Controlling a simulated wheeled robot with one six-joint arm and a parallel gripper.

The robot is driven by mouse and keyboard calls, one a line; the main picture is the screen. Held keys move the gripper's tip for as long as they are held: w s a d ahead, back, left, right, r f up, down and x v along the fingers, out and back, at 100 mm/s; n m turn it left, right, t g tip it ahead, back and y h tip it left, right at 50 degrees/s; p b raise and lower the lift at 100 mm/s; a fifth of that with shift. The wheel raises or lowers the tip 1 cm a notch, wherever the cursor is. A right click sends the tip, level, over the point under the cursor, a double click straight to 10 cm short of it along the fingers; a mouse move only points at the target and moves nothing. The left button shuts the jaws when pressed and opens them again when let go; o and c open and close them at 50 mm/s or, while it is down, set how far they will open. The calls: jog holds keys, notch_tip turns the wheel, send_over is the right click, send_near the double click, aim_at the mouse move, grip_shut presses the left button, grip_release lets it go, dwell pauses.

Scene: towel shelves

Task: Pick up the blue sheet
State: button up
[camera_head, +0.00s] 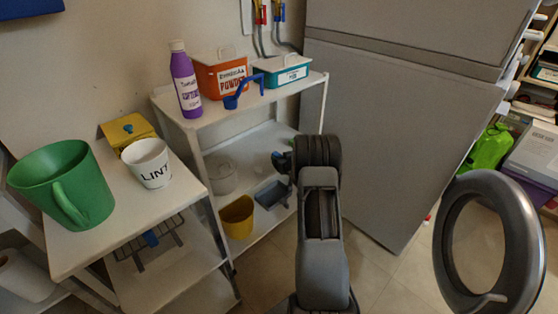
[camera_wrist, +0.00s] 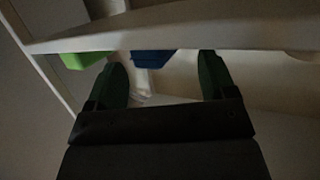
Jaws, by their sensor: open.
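In the wrist view a dark blue piece (camera_wrist: 152,58), possibly the blue sheet, shows just under a pale shelf edge; most of it is hidden. It appears between the two green fingertips of my gripper (camera_wrist: 163,75), beyond them and apart from them. The fingers are spread wide with nothing between them. In the head view my arm reaches toward the middle shelf unit, and its dark wrist hides much of what lies behind. I cannot make out a clear blue sheet in the head view.
The shelf edge (camera_wrist: 190,33) crosses close above my fingertips. A green item (camera_wrist: 85,60) is left of the blue piece. The shelf unit (camera_head: 262,108) holds a purple bottle (camera_head: 185,82), an orange box (camera_head: 218,76) and a yellow bin (camera_head: 237,216). A grey panel (camera_head: 395,130) stands right.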

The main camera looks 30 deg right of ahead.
jog(key=shift+x, duration=1.1)
jog(key=shift+c, duration=0.2)
jog(key=c, duration=1.2)
jog(key=shift+c, duration=0.2)
